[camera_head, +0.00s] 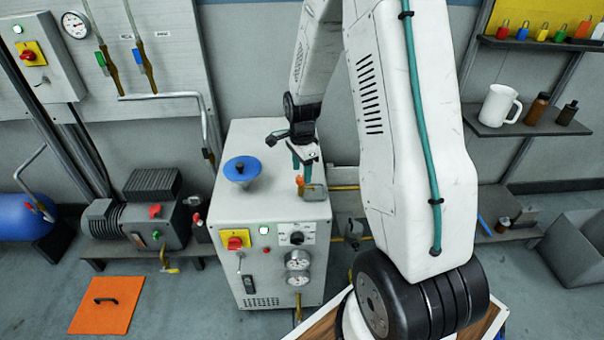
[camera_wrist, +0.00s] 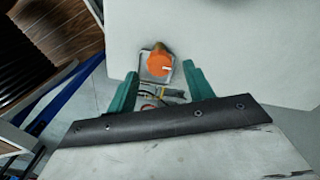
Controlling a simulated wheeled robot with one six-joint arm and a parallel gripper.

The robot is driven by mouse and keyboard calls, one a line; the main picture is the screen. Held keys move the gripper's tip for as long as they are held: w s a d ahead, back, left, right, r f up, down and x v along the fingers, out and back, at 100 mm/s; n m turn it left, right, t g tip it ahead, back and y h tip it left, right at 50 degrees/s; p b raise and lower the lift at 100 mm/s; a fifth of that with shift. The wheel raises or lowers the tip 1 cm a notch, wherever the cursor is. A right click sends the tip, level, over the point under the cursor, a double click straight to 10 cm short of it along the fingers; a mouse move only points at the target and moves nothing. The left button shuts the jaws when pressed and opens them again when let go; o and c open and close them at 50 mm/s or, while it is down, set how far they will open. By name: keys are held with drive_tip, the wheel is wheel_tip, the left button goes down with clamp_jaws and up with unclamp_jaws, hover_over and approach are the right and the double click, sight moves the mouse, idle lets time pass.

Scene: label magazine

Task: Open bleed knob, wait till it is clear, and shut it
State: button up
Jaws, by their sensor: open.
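An orange round knob (camera_wrist: 158,66) with a small white mark shows in the wrist view, over a small grey rectangular fitting with a brass piece at its far side. I take it for the bleed knob. It also shows in the head view (camera_head: 300,181) at the right edge of the white cabinet's top (camera_head: 262,203). My gripper (camera_wrist: 160,70) has its two green fingers open, one on each side of the knob in the wrist picture. No contact shows, and the height gap is unclear. In the head view my gripper (camera_head: 302,166) hangs just above the knob.
A blue disc-shaped cap (camera_head: 241,170) stands left of my gripper on the cabinet top. A pipe runs behind the cabinet's right side. My arm hides much of the right.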

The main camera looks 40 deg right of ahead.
sight(302, 177)
wheel_tip(302, 177, up, 6)
drive_tip(key=shift+f, duration=0.2)
idle(0.5)
drive_tip(key=shift+s+a+f+n, duration=0.15)
drive_tip(key=shift+s+n, duration=0.3)
drive_tip(key=shift+n, duration=0.35)
drive_tip(key=s+a+r+n, duration=0.8)
drive_tip(key=s+r+n, duration=0.1)
drive_tip(key=s, duration=0.4)
drive_tip(key=s+a+r+n+t, duration=0.1)
drive_tip(key=s+a+r+n, duration=0.7)
drive_tip(key=s+r, duration=0.4)
drive_tip(key=shift+s+r+n, duration=0.3)
drive_tip(key=shift+s+n, duration=0.2)
drive_tip(key=shift+n, duration=0.1)
